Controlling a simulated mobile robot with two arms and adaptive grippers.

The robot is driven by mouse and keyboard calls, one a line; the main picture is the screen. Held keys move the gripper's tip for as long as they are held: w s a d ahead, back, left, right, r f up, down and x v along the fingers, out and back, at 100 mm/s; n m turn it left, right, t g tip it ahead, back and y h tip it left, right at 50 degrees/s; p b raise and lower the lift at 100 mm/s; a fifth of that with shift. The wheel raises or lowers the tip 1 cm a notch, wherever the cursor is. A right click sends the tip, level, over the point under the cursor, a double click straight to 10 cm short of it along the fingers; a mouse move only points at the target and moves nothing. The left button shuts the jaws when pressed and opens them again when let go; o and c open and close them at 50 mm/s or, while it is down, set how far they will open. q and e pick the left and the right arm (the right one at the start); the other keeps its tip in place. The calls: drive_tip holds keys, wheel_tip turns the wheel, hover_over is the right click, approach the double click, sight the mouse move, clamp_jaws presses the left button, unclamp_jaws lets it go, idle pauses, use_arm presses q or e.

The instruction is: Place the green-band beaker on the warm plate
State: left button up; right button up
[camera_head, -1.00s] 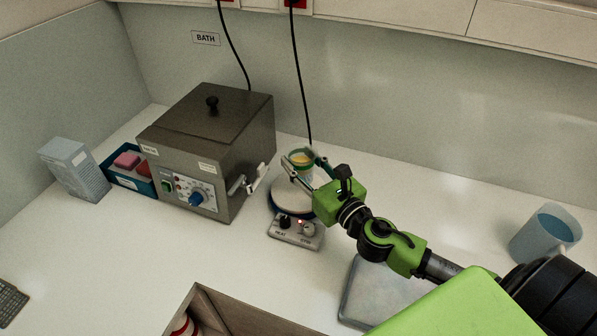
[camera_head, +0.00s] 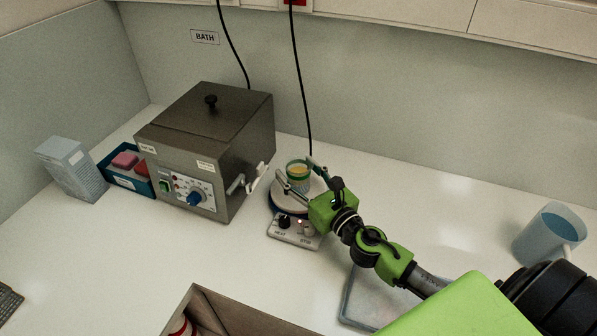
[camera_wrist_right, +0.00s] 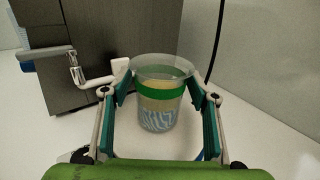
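The green-band beaker (camera_head: 297,172) is clear glass with a yellowish content. It stands upright on the round white top of the warm plate (camera_head: 283,205), whose front has a dark HEAT knob and a STIR knob. My right gripper (camera_head: 301,178) is open around the beaker, low at its sides. In the right wrist view the beaker (camera_wrist_right: 160,95) stands between the two fingers (camera_wrist_right: 163,105), with a visible gap on each side. The plate's white top shows under it, partly hidden by the gripper body. My left gripper is out of view.
A grey lidded bath (camera_head: 207,145) stands left of the plate, its tap (camera_head: 245,182) near the beaker. A black cable (camera_head: 300,85) hangs behind.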

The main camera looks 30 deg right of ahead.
drive_tip(key=shift+r, duration=0.1)
drive_tip(key=s+d+b, duration=0.1)
drive_tip(key=s+b, duration=0.3)
drive_tip(key=s, duration=0.8)
